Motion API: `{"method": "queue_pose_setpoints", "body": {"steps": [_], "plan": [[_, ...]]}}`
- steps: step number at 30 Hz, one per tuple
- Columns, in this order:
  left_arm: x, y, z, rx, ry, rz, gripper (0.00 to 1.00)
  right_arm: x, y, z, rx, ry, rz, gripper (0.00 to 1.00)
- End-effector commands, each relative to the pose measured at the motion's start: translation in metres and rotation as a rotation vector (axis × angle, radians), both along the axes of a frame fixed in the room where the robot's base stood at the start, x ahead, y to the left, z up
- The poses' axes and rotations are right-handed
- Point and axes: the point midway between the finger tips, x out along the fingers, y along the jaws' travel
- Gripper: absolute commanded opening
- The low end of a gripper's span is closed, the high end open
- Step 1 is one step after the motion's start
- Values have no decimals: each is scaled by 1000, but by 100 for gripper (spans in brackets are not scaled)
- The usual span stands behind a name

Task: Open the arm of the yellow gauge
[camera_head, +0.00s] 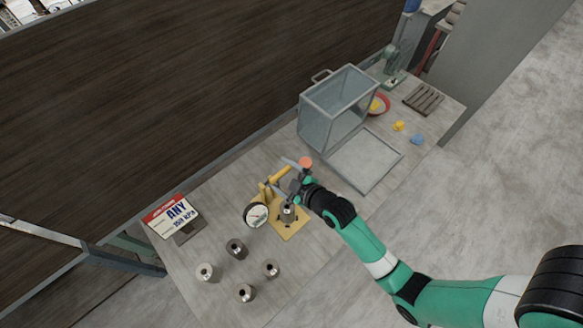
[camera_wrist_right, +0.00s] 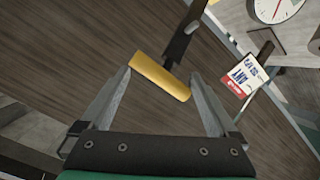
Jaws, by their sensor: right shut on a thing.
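The yellow gauge (camera_head: 271,189) stands on a yellow base plate (camera_head: 290,232) on the table, with a round white dial (camera_head: 256,215) facing the front left. A metal cylinder (camera_head: 288,213) stands on the plate beside the dial. My right gripper (camera_head: 292,180) is at the top of the gauge and partly hides its arm. The dial also shows at the top right there (camera_wrist_right: 277,8). My left gripper is not in view.
Several metal cylinders (camera_head: 236,248) stand at the front left of the table, near a sign reading "ANY" (camera_head: 172,214). A clear box (camera_head: 336,108) with its panel lying open (camera_head: 364,160) stands behind. A red bowl (camera_head: 386,103) and small yellow and blue pieces lie farther right.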

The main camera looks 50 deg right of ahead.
Motion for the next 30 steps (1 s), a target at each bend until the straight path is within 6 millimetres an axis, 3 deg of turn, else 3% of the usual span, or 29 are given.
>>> {"method": "queue_pose_setpoints", "body": {"steps": [1, 8, 30], "plan": [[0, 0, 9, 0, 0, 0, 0, -1, 0, 12, 0, -10, 0, 90], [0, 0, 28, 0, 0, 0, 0, -11, 2, 28, 0, -11, -1, 90], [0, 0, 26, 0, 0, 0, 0, -41, 8, 63, 0, -4, -1, 90]]}}
